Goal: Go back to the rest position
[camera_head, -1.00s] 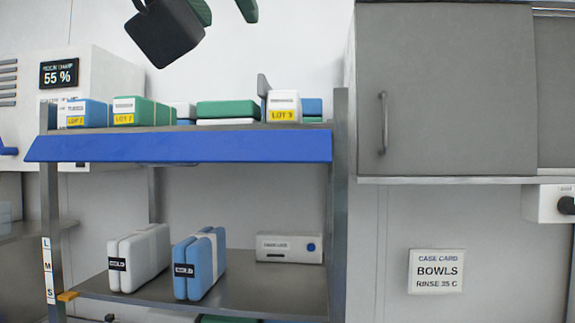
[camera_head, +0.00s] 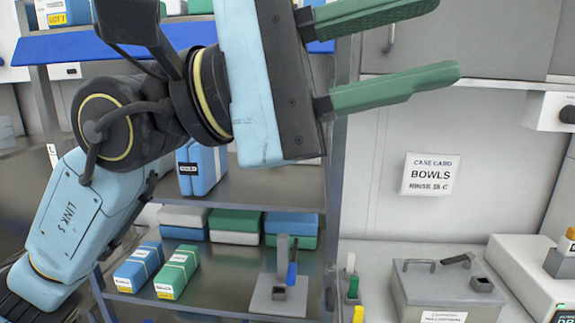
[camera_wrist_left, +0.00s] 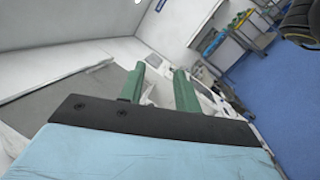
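My left gripper (camera_head: 420,52) is raised high in the head view, in front of the shelf unit. Its two green fingers point right, stand well apart, and hold nothing between them. In the left wrist view the same fingers (camera_wrist_left: 159,90) show spread with a clear gap. My left arm comes in from the left and covers much of the shelf. My right gripper does not show in the head view.
The shelf unit (camera_head: 338,190) carries blue, green and white packs, with a blue pack (camera_head: 138,266) and a green pack (camera_head: 177,271) low down. A lidded grey box (camera_head: 447,290) stands at the lower right. A "BOWLS" card (camera_head: 431,174) hangs on the wall.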

